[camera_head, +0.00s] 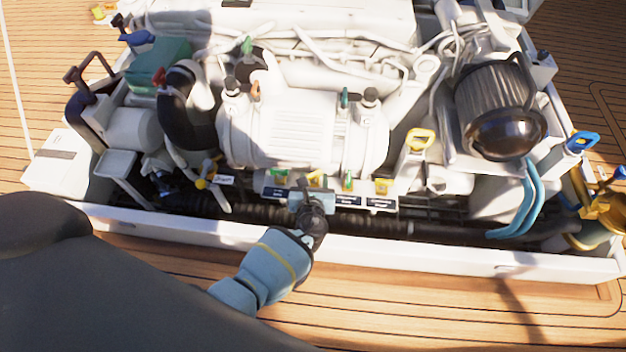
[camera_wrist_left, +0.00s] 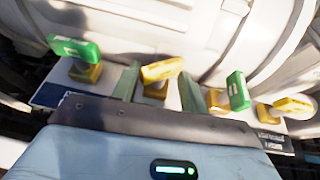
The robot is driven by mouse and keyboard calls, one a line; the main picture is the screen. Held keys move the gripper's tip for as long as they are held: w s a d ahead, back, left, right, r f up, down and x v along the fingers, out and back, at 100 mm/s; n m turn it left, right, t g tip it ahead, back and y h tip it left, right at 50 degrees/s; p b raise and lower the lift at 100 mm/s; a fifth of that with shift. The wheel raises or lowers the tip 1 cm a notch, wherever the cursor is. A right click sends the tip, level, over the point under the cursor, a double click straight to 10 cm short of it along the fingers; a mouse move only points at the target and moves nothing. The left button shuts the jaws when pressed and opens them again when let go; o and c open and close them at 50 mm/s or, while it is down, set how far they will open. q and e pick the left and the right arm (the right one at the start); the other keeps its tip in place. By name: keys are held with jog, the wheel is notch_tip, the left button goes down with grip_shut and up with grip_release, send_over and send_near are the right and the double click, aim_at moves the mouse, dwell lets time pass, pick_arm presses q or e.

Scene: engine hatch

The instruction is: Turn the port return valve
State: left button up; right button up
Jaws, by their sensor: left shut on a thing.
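A row of small green and yellow valve handles stands on a labelled manifold strip along the front of the engine. My left gripper (camera_head: 311,194) reaches in from the front to this row. In the left wrist view its two fingers (camera_wrist_left: 160,88) stand on either side of a yellow valve handle (camera_wrist_left: 162,69) and are shut on it. The same yellow handle (camera_head: 315,178) shows just beyond the gripper in the head view. A green handle (camera_wrist_left: 75,48) is to its left and another green handle (camera_wrist_left: 238,91) to its right. The labels are too small to tell which is the port return valve. My right gripper is not in view.
Another yellow handle (camera_wrist_left: 291,105) is at the row's right end. The white engine block (camera_head: 300,130) rises close behind the valves. The white hatch rim (camera_head: 440,253) runs in front. A hose (camera_head: 185,110) is at the left, and a blue-handled valve (camera_head: 582,142) at the right.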

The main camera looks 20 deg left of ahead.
pick_arm(q)
jog(key=n+y+b, duration=0.1)
jog(key=n+g+y+b, duration=0.1)
jog(key=shift+w+d+f+n+g+y, duration=0.1)
jog(key=shift+d+f+n+g+y, duration=0.05)
jog(key=shift+f+n+g+y, duration=0.15)
jog(key=n+g+y+b, duration=0.2)
jog(key=n+y+b, duration=0.1)
jog(key=shift+r, duration=0.15)
jog(key=shift+d, duration=0.1)
jog(key=shift+n+g, duration=0.3)
jog(key=shift+g, duration=0.1)
jog(key=o, duration=0.9)
jog(key=shift+r, duration=0.1)
jog(key=shift+w+d+r, duration=0.1)
jog(key=shift+w+r, duration=0.05)
jog(key=shift+w, duration=0.05)
jog(key=shift+t, duration=0.3)
